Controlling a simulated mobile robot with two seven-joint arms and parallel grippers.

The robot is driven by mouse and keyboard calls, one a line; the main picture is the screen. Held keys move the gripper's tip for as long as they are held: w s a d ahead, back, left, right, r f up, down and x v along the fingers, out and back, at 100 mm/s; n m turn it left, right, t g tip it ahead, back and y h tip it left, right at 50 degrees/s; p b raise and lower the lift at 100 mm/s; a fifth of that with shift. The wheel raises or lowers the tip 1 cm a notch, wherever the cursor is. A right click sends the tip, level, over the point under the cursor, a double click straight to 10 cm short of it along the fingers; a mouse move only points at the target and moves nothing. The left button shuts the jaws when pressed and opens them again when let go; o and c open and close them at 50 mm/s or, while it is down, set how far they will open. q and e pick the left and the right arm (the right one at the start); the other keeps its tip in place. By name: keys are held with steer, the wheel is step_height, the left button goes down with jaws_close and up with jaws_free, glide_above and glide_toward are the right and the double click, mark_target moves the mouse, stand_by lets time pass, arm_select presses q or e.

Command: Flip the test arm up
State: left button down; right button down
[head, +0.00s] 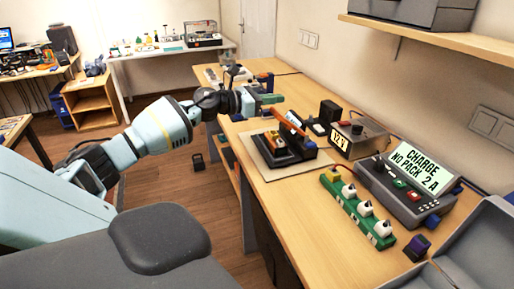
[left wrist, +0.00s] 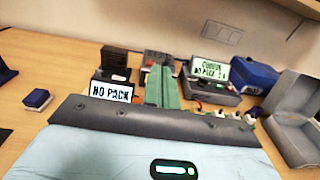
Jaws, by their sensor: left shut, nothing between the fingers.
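The orange test arm (head: 290,122) slants over a dark test stand (head: 284,151) on a pale mat on the bench. Its far end is raised toward the upper left. My left gripper (head: 272,98) reaches in from the left, above the far end of the arm. Its green fingers are shut and empty; they also show closed together in the left wrist view (left wrist: 162,88). The picture does not settle whether they touch the test arm. In the left wrist view the test arm cannot be made out. My right gripper is not in view.
A small display box (head: 341,141) and a charger reading "CHARGE NO PACK 2 A" (head: 416,166) stand to the right. A green strip with white knobs (head: 358,209) lies in front. A grey bin (head: 478,250) is at the near right. The bench's near left is clear.

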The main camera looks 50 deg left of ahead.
arm_select(q)
steer(key=shift+w+d+r, duration=0.25)
steer(key=shift+w+r, duration=0.05)
steer(key=shift+w, duration=0.05)
steer(key=shift+w+f, duration=0.1)
steer(key=shift+w, duration=0.05)
steer(key=shift+s+a, duration=0.2)
steer(key=shift+a, duration=0.05)
steer(key=shift+d, duration=0.1)
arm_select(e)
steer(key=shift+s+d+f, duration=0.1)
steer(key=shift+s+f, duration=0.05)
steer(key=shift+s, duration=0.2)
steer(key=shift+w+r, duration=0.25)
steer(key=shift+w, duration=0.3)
